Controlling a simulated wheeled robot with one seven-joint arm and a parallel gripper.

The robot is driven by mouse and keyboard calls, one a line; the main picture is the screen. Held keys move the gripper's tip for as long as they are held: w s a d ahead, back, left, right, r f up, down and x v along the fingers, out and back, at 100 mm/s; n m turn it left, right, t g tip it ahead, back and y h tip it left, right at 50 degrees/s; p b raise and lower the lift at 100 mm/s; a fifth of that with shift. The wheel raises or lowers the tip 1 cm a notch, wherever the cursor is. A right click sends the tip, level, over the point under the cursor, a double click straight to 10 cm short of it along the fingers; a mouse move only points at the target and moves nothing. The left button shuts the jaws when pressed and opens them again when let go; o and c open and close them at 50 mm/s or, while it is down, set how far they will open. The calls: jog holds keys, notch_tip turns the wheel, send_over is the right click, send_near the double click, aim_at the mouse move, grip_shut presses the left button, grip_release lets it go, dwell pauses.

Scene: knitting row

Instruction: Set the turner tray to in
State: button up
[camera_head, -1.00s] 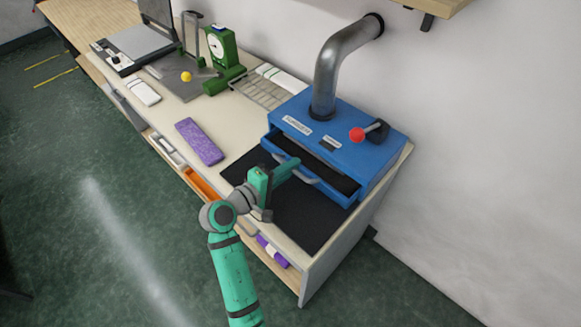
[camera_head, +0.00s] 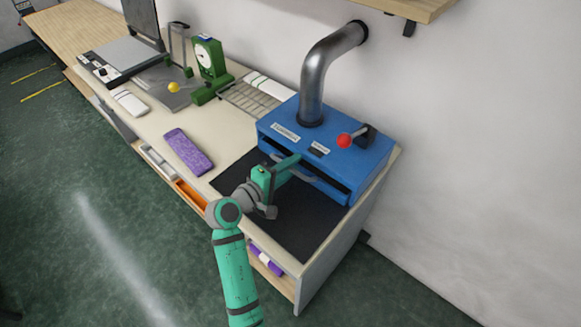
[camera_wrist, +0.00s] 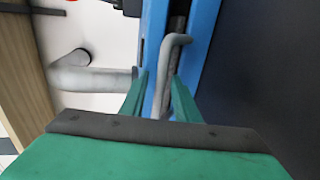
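The blue turner (camera_head: 340,165) stands at the right end of the bench. Its tray (camera_head: 325,187) sits low in the front, almost level with the housing, with a dark slit showing above it. The tray's grey bar handle (camera_wrist: 168,65) runs between my fingers in the wrist view. My gripper (camera_head: 293,161) is at the handle, and in the wrist view my gripper (camera_wrist: 161,88) is open, with a finger on each side of the bar and small gaps visible. The tray's inside is mostly hidden.
A red-knobbed lever (camera_head: 344,141) and a metal duct (camera_head: 318,80) are on the turner's top. A black mat (camera_head: 300,225) lies in front. A purple knitted piece (camera_head: 188,152) and a green dial scale (camera_head: 210,65) are farther left on the bench.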

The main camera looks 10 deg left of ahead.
jog(key=shift+s+a, duration=0.1)
jog(key=shift+a, duration=0.1)
jog(key=shift+s+a+r, duration=0.15)
jog(key=shift+s+a, duration=0.15)
jog(key=shift+s, duration=0.05)
jog(key=v, duration=0.9)
jog(key=shift+s, duration=0.35)
jog(key=shift+a, duration=0.2)
